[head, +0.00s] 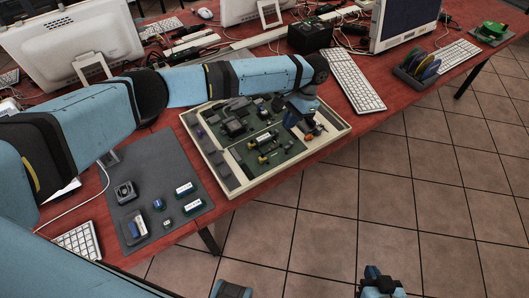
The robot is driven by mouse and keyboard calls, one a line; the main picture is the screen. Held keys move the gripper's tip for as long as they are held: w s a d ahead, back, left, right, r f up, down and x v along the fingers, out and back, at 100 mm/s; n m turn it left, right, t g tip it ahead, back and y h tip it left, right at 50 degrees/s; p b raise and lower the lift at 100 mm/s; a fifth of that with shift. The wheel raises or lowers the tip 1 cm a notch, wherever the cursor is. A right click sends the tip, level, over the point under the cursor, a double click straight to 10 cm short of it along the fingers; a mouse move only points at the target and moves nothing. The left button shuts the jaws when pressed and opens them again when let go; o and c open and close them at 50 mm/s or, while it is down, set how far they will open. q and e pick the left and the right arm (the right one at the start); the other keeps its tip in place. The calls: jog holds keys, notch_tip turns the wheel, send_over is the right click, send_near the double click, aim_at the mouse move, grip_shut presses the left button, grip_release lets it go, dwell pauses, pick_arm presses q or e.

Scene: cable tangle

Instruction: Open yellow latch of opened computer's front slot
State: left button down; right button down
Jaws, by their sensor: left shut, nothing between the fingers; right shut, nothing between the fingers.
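The opened computer (290,170) is a beige tray-like case with green boards inside, lying on the red table. Small yellow parts (263,159) show on its boards near the middle; I cannot tell which one is the front slot's latch. My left arm reaches across from the left, and my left gripper (312,137) points down over the right part of the computer. It is shut and empty; whether it touches anything is too small to tell. It hides part of the board beneath. My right gripper (373,272) is at the bottom edge, over the floor, shut and empty, far from the computer.
A grey mat (150,180) with several loose parts lies left of the computer. A white keyboard (354,82) is close on its right. Monitors and cables fill the back. A rack of coloured discs (418,67) stands at right. The tiled floor in front is clear.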

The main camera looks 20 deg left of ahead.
aim_at(264, 159)
pick_arm(q)
jog(key=x, duration=1)
jog(key=shift+w+d+f, duration=0.1)
jog(key=shift+s+a+p, duration=0.55)
jog(key=shift+s+a, duration=0.3)
jog(key=shift+s, duration=0.15)
jog(key=shift+s+a, duration=0.35)
jog(key=shift+s, duration=0.2)
